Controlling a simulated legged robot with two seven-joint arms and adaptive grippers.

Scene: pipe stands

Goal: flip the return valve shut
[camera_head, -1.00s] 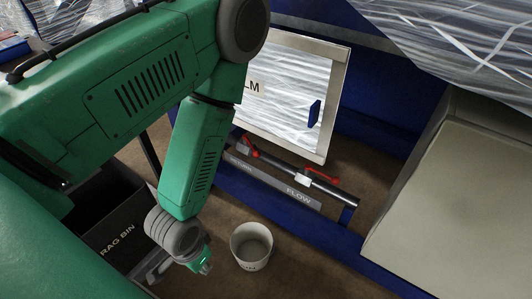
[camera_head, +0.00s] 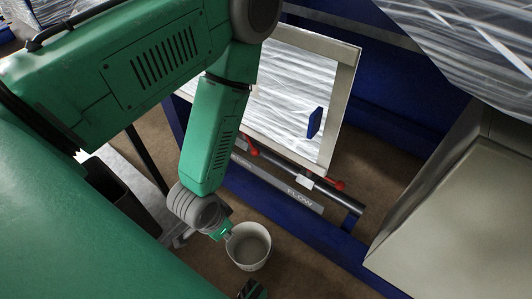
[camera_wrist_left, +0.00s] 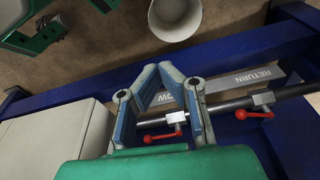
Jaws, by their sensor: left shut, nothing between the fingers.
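The return valve's red handle (camera_head: 250,147) shows just right of my left forearm in the head view. In the left wrist view, the return valve (camera_wrist_left: 240,114) is at right, its handle roughly along the grey pipe (camera_wrist_left: 226,106), below the RETURN label. My right gripper cannot be identified.
A pale round bin (camera_head: 248,246) stands on the floor before the blue frame (camera_head: 290,225). A framed panel (camera_head: 345,95) stands behind the pipe. A large grey box (camera_head: 450,215) blocks the right. A dark bin (camera_head: 105,185) is at left, partly hidden.

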